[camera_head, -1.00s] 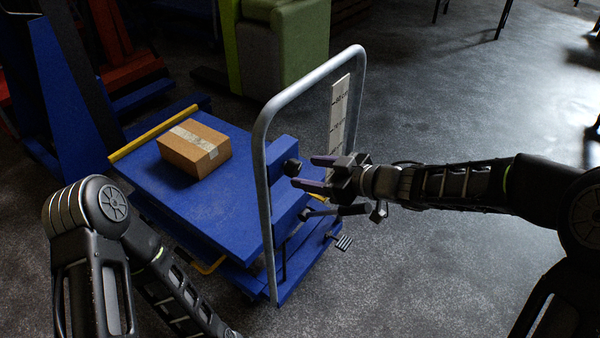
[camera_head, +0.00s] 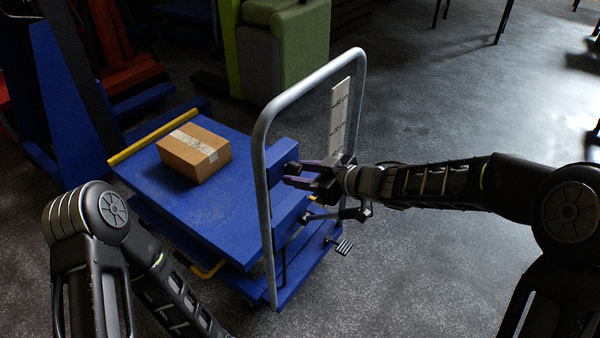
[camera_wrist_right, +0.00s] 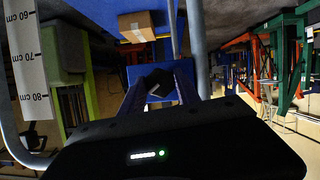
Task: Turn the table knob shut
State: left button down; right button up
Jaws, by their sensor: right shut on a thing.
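The table knob (camera_head: 291,168) is a small black knob on the blue block at the handle end of the blue lift table (camera_head: 225,215). My right gripper (camera_head: 300,176) reaches in from the right and is shut on the knob. In the right wrist view the dark knob (camera_wrist_right: 157,80) sits between the two fingers, in front of the blue block (camera_wrist_right: 140,72). The fingers cover part of it. My left arm shows at the lower left, but its gripper is out of view.
A cardboard box (camera_head: 194,153) rests on the table top. The grey tubular handle (camera_head: 263,190) rises close to my right gripper, with a white height scale (camera_head: 339,115) beside it. A foot pedal (camera_head: 344,246) sticks out low on the right. Open floor lies to the right.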

grip_shut()
pick_arm(q)
jog(key=shift+f, duration=0.2)
pick_arm(e)
jog(key=shift+f, duration=0.1)
jog(key=shift+f+n+t+h+b, duration=0.15)
jog(key=shift+n+t+h+b, duration=0.2)
jog(key=shift+b, duration=0.7)
pick_arm(q)
jog(key=w+f+b, duration=0.1)
jog(key=f+b, duration=0.9)
jog(key=f, duration=0.1)
jog(key=w+a+f+b, duration=0.1)
jog(key=w+f+b, duration=0.1)
jog(key=f+b, duration=0.9)
jog(key=shift+a+f+n+t+y, duration=0.3)
jog(key=shift+f+t, duration=0.1)
jog(key=shift+f, duration=0.3)
pick_arm(e)
jog(key=n+t, duration=0.2)
jog(key=n, duration=0.1)
jog(key=n+t+h, duration=0.1)
jog(key=n+t, duration=0.1)
jog(key=n, duration=0.2)
jog(key=shift+s+a, duration=0.1)
jog(key=shift+s, duration=0.05)
pick_arm(q)
jog(key=shift+w, duration=0.1)
